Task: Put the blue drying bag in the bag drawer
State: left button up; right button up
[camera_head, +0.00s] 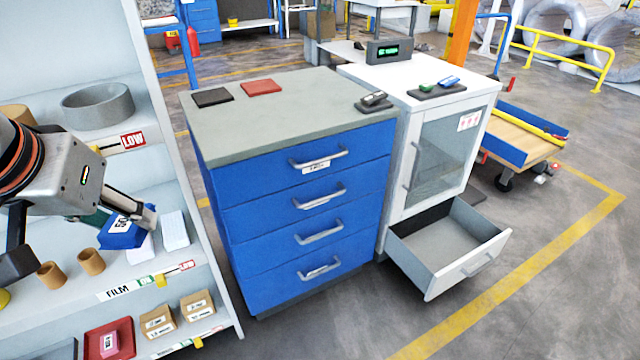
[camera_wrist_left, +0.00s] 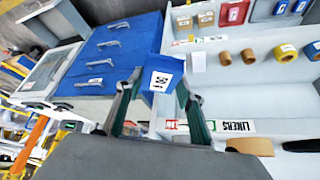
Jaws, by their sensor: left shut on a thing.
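The blue drying bag (camera_head: 120,235), with a white label, is held by my left gripper (camera_head: 146,216) at the shelf rack's middle level. In the left wrist view the bag (camera_wrist_left: 163,62) sits between the two fingers of the gripper (camera_wrist_left: 157,88), which is shut on it. I cannot tell whether the bag touches the shelf. An open, empty-looking drawer (camera_head: 483,262) sticks out from the bottom of the white cabinet (camera_head: 396,215), far to the right of the bag. My right gripper is not in view.
A blue chest of drawers (camera_head: 290,205), all drawers shut, stands between the rack and the white cabinet. White packs (camera_head: 175,230) and brown rolls (camera_head: 91,262) stand near the bag. The rack's upright (camera_head: 165,120) is close. Floor before the open drawer is clear.

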aim_at(435, 246)
jog(key=z, duration=1.35)
jog(key=i+j+z, duration=0.15)
jog(key=z, duration=0.2)
jog(key=i+j+z, duration=0.3)
jog(key=i+j, duration=1)
jog(key=i, duration=0.1)
